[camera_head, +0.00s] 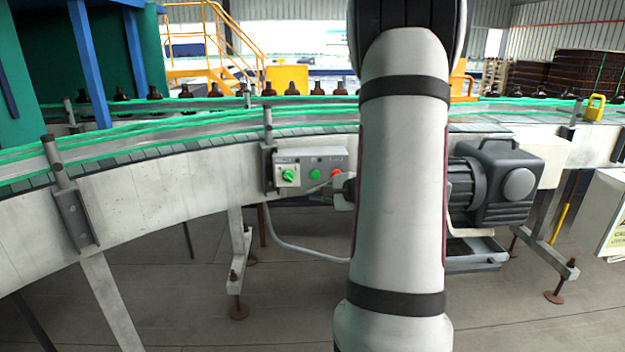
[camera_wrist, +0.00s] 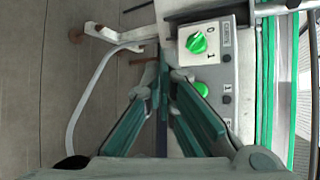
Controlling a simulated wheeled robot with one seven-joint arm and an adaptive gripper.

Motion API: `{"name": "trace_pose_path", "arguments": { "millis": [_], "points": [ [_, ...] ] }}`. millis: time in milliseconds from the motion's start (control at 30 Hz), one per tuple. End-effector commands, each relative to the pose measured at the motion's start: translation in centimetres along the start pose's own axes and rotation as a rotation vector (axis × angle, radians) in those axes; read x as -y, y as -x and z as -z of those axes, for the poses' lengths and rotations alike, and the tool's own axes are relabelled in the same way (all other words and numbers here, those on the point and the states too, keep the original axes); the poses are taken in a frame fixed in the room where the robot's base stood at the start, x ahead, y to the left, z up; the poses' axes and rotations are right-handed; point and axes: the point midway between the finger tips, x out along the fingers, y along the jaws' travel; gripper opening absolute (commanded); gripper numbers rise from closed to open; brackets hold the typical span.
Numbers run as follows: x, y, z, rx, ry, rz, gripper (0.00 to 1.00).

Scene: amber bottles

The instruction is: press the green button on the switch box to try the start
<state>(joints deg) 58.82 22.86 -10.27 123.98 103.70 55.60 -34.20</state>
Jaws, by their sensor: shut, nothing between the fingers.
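The grey switch box (camera_head: 325,161) is mounted on the side of the conveyor. It carries a green rotary knob (camera_head: 289,176) on a white plate, a round green button (camera_head: 315,174) to its right and a red button (camera_head: 337,171) further right. In the wrist view the knob (camera_wrist: 197,43) shows fully, and the green button (camera_wrist: 202,89) is partly covered by my right-hand finger. My gripper (camera_wrist: 163,92) is shut and empty, its fingertips to the left of the green button. Contact cannot be told. In the head view my arm hides most of the gripper.
The conveyor (camera_head: 180,190) with green guide rails carries a row of amber bottles behind. A grey motor (camera_head: 495,185) sits right of my arm. A cable (camera_head: 300,247) hangs below the box, and a support leg (camera_head: 238,260) stands beneath. The floor in front is clear.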

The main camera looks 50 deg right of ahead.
Motion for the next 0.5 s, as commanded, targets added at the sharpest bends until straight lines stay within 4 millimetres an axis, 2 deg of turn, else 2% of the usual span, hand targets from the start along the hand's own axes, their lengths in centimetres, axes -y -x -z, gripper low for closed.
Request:
{"name": "trace_pose_path", "arguments": {
  "millis": [267,500],
  "points": [
    [0.1,0.0,-0.1,0.002,0.001,-0.001,0.00],
    [1.1,-1.2,0.7,0.004,0.002,-0.003,0.00]
  ]
}}
